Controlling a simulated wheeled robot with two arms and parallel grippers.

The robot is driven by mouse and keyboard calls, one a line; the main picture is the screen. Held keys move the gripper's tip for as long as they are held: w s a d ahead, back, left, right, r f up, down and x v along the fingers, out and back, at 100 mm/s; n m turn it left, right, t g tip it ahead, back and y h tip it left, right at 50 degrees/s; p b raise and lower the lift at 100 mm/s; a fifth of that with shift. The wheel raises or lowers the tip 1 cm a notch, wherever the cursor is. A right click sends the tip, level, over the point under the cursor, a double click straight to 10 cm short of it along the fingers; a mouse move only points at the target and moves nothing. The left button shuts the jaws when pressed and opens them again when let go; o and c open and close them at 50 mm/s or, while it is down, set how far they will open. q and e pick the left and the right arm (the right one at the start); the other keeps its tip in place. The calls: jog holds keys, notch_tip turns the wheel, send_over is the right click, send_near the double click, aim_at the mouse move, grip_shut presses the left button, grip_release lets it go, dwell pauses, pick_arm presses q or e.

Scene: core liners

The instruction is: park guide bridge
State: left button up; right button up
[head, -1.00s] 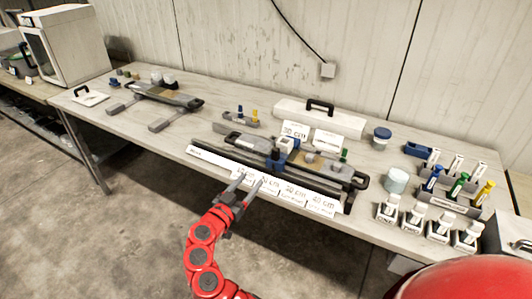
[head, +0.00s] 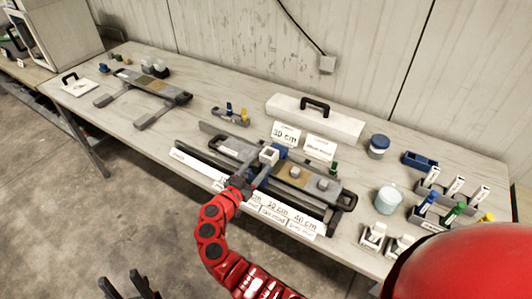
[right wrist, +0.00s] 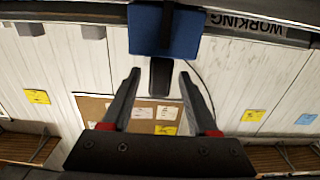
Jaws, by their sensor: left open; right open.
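The guide bridge, a blue block with a white square top (head: 269,153), sits across the long grey rail fixture (head: 232,147) on the bench. My right gripper (head: 261,175) is at the front side of the bridge, its fingers open. In the right wrist view the blue block (right wrist: 185,38) is just beyond the open fingers (right wrist: 160,85), and a dark grey tab (right wrist: 160,78) hangs from it between the fingertips. Contact with the tab cannot be told. My left gripper (head: 130,284) is open and empty, low at the bottom left over the floor.
Length cards (head: 275,212) line the bench's front edge. A "30 cm" card (head: 285,135) and a white box with a black handle (head: 315,120) stand behind. Jars (head: 390,199) and coloured tube racks are at right. Another fixture (head: 150,84) is at left.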

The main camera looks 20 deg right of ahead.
jog(key=shift+w+d, duration=0.1)
jog(key=shift+d, duration=0.05)
grip_shut()
dwell(0.4)
jog(key=shift+r, duration=0.1)
dwell(0.9)
